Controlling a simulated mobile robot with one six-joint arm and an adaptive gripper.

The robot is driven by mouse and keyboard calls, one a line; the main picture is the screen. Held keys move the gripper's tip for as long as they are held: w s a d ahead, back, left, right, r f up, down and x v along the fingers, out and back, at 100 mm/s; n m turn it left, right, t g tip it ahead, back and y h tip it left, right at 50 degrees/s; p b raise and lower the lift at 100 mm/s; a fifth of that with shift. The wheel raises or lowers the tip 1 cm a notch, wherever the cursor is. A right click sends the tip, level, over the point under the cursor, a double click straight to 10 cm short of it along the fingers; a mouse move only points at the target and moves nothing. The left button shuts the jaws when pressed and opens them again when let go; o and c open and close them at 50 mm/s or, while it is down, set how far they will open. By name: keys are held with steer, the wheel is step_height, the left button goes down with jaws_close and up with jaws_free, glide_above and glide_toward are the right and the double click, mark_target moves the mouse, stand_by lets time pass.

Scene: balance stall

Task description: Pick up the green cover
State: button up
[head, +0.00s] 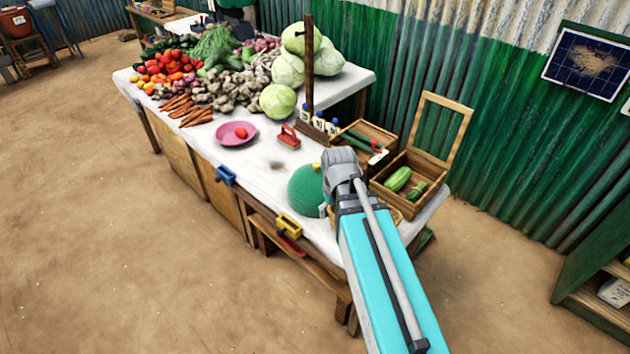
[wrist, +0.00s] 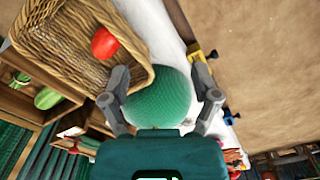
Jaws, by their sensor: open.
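The green cover (head: 306,190) is a domed, mesh-textured thing on the white-clothed table, near its front right end. In the wrist view the green cover (wrist: 160,98) lies between the two open fingers of my gripper (wrist: 163,90). The fingers stand on either side of it; I cannot tell if they touch it. In the head view my arm comes in from the lower right and my gripper (head: 327,205) is beside the cover, mostly hidden behind my wrist. The cover's right side is hidden there.
A wicker basket (wrist: 62,40) holding a red tomato (wrist: 105,43) is close beside the cover. Wooden crates (head: 412,208) with green vegetables stand to the right. A pink plate (head: 236,133), a red-handled brush (head: 289,137) and piled vegetables lie farther left. Blue (head: 226,175) and yellow (head: 289,225) clamps sit on the front edge.

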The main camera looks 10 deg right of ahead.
mark_target(316, 164)
steer(key=w+r+n+p, duration=0.3)
steer(key=w+r+n, duration=0.1)
steer(key=w, duration=0.8)
steer(key=w+d+r+n+p, duration=0.1)
steer(key=w+r+n+p, duration=0.3)
steer(key=w, duration=0.9)
steer(key=shift+r+t+y+p, duration=0.25)
steer(key=shift+t+y+p, duration=0.05)
steer(key=shift+t+y, duration=0.1)
steer(key=f+b, duration=0.8)
steer(key=shift+w+a+f+b, duration=0.3)
steer(key=shift+w+a, duration=0.05)
step_height(316, 164, down, 4)
steer(key=b, duration=0.3)
steer(key=shift+s+r, duration=0.15)
steer(key=shift+r, duration=0.1)
steer(key=shift+a+f+b, duration=0.15)
steer(key=shift+f+b, duration=0.7)
steer(key=shift+b, duration=0.25)
